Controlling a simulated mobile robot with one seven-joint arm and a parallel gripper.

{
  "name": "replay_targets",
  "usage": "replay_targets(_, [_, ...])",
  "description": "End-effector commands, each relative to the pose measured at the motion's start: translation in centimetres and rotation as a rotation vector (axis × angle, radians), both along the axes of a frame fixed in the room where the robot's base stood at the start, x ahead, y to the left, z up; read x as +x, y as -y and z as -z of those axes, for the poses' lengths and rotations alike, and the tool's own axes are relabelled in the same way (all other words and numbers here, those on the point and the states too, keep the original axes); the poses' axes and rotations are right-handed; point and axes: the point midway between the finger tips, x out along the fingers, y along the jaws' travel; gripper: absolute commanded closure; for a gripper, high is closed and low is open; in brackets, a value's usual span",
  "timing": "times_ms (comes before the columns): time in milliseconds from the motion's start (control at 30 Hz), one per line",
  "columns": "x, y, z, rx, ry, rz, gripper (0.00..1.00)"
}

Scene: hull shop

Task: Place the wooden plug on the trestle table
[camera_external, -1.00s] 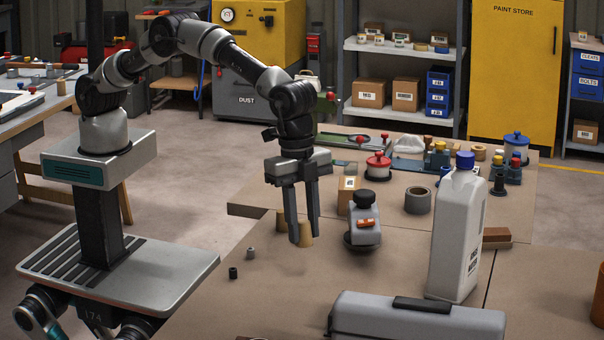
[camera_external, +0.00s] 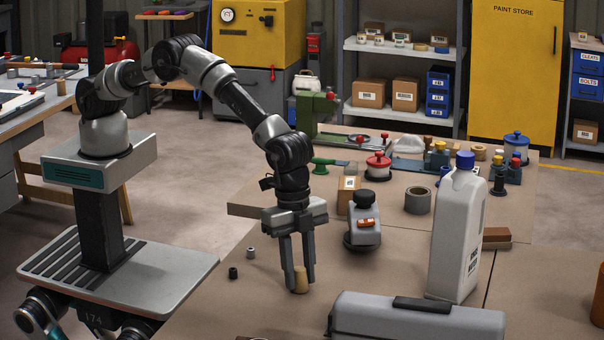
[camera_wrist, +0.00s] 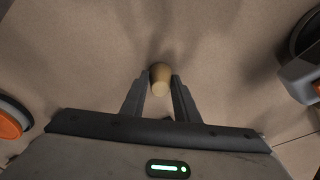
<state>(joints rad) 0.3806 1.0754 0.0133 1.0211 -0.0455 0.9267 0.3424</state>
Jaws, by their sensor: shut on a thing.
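The wooden plug (camera_external: 301,280) is a small tan piece between the fingertips of my gripper (camera_external: 299,284). In the wrist view the plug (camera_wrist: 160,80) stands between the two fingers of my gripper (camera_wrist: 160,92), its pale round end facing the camera. My gripper is shut on it and points down over the brown top of the trestle table (camera_external: 230,310). The plug's lower end is at or close to the tabletop; I cannot tell whether it touches. The fingers hide part of its sides.
A grey device with a black knob (camera_external: 362,225) stands right of my gripper. Two small dark and grey pieces (camera_external: 234,272) sit to the left. The tabletop between is clear.

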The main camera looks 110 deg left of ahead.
Motion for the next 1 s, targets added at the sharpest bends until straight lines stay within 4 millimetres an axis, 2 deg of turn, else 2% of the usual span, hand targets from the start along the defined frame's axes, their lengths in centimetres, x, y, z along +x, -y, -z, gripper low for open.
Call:
replay_targets(200, [0.0, 0.0, 0.4, 0.0, 0.0, -0.001, 0.93])
replay_targets(233, [0.0, 0.0, 0.3, 0.0, 0.0, -0.001, 0.69])
replay_targets(333, [0.0, 0.0, 0.3, 0.0, 0.0, -0.001, 0.53])
replay_targets(600, [0.0, 0.0, 0.2, 0.0, 0.0, -0.001, 0.53])
replay_targets(733, [0.0, 0.0, -0.6, -0.001, 0.001, -0.001, 0.53])
replay_targets(867, [-0.2, -0.2, -2.9, -0.002, 0.002, -0.001, 0.53])
replay_targets(1000, [-0.5, -0.4, -6.0, -0.002, 0.002, -0.002, 0.53])
